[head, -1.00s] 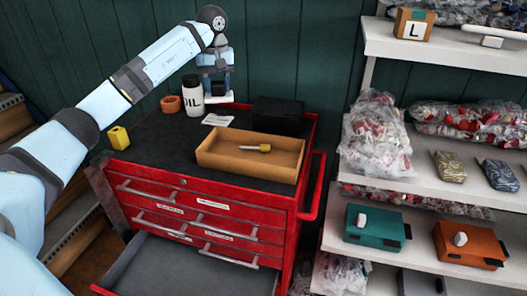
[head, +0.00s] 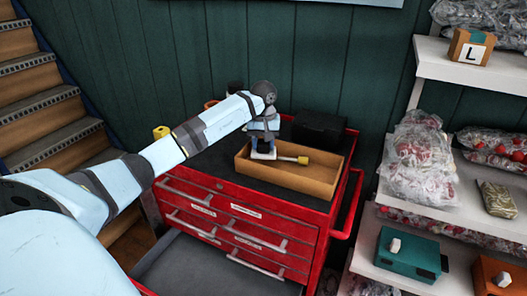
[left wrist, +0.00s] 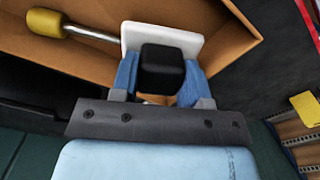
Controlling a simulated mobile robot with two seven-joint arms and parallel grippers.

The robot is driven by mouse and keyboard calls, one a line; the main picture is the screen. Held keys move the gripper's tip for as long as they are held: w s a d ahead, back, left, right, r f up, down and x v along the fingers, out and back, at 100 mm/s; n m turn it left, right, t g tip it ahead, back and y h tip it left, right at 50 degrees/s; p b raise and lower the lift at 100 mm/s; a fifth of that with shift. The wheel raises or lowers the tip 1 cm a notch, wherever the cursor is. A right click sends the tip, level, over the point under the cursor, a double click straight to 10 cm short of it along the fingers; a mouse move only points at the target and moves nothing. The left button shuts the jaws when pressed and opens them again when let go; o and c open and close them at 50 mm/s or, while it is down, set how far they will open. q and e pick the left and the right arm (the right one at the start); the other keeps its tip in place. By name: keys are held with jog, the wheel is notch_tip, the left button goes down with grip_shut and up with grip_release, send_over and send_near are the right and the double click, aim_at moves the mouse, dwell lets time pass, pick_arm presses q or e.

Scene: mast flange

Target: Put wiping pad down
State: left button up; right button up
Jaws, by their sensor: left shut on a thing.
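The wiping pad (left wrist: 130,36) is a white plate with a black block handle (left wrist: 162,66). My left gripper (head: 264,142) is shut on the handle, with a blue finger on each side of it in the left wrist view (left wrist: 160,78). The pad also shows in the head view (head: 263,156), below the gripper at the left part of the open brown tray (head: 298,182). I cannot tell whether it touches the tray floor. My right gripper is not in view.
A yellow-headed tool (head: 302,160) lies in the tray beside the pad. The tray sits on a red tool cabinet (head: 235,205) with an open lower drawer (head: 200,268). A black box (head: 318,131) stands behind. Shelves with bagged goods (head: 420,158) stand right.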

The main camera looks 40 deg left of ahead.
aim_at(264, 152)
pick_arm(q)
notch_tip(264, 152, down, 3)
jog(key=shift+f, duration=0.2)
jog(key=shift+f, duration=0.15)
jog(key=o, duration=0.9)
